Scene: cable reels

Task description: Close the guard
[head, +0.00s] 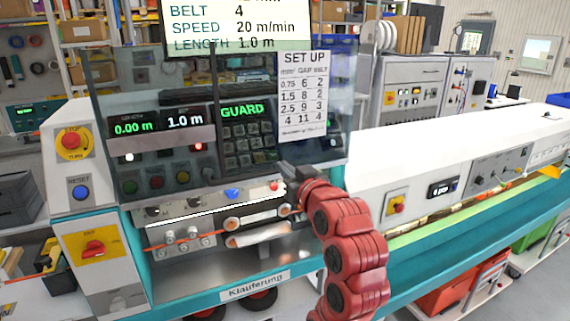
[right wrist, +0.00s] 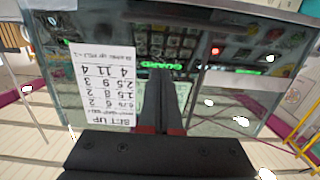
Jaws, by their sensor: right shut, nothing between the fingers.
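The guard (head: 240,165) is a clear, tinted panel in front of the machine's control panel. It stands raised, with its lower edge above the rollers (head: 245,228) and the orange cable (head: 165,246). A white SET UP sheet is stuck on it. In the right wrist view the guard (right wrist: 225,100) fills the area ahead of the fingers. My right gripper (head: 284,168) is shut and empty at the guard's lower right part; I cannot tell whether it touches. Its dark fingers (right wrist: 163,100) lie together in the wrist view. My left gripper is not in view.
Behind the guard a display (head: 241,110) reads GUARD in green. A red stop button (head: 72,141) and a blue reset button (head: 80,192) are on the left post. The long white machine (head: 430,165) and teal bench edge (head: 445,270) run to the right.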

